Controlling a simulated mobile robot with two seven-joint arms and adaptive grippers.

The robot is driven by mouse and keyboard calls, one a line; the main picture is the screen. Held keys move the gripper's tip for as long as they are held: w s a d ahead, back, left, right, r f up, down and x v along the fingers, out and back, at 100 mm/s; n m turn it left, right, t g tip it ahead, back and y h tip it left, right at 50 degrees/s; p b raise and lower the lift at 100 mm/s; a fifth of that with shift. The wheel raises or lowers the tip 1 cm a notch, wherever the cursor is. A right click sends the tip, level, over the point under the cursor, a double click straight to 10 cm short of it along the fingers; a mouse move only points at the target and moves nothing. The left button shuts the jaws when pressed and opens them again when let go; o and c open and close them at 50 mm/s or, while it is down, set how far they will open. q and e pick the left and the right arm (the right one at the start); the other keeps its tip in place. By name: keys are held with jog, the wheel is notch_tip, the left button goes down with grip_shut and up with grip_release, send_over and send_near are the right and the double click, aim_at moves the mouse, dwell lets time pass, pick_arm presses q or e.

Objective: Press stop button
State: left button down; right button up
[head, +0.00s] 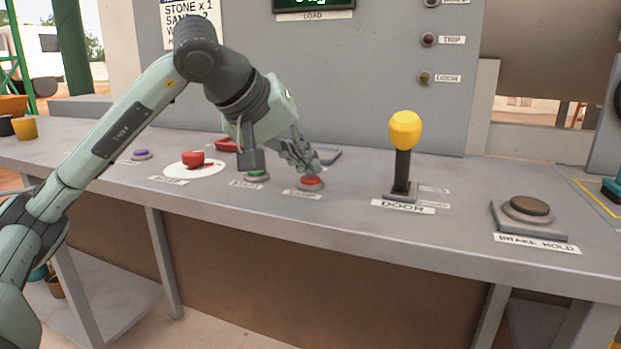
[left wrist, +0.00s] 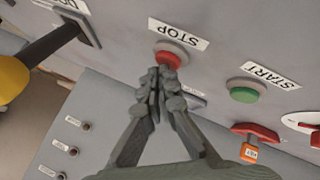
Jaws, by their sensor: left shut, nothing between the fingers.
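The red stop button (head: 311,183) sits on the grey bench top in the head view, with a label in front of it. In the left wrist view the same button (left wrist: 168,59) shows beside its upside-down STOP label (left wrist: 178,33). My left gripper (head: 311,171) is shut and empty, its fingertips right at the button. In the left wrist view its closed fingertips (left wrist: 160,72) overlap the near edge of the button. I cannot tell whether they touch or press it. My right gripper is not in view.
The green START button (head: 257,175) is just left of the stop button. Further left are a red control (head: 193,158) on a white disc and a purple button (head: 141,154). The yellow-knobbed DOOR lever (head: 405,131) and BRAKE HOLD button (head: 529,207) stand to the right.

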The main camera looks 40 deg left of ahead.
aim_at(307, 179)
pick_arm(q)
jog(key=shift+f, duration=0.3)
jog(key=shift+r, duration=0.1)
dwell(0.4)
jog(key=shift+r+p, duration=0.75)
jog(key=shift+r, duration=0.1)
notch_tip(307, 179, up, 5)
jog(key=p, duration=0.5)
dwell(0.5)
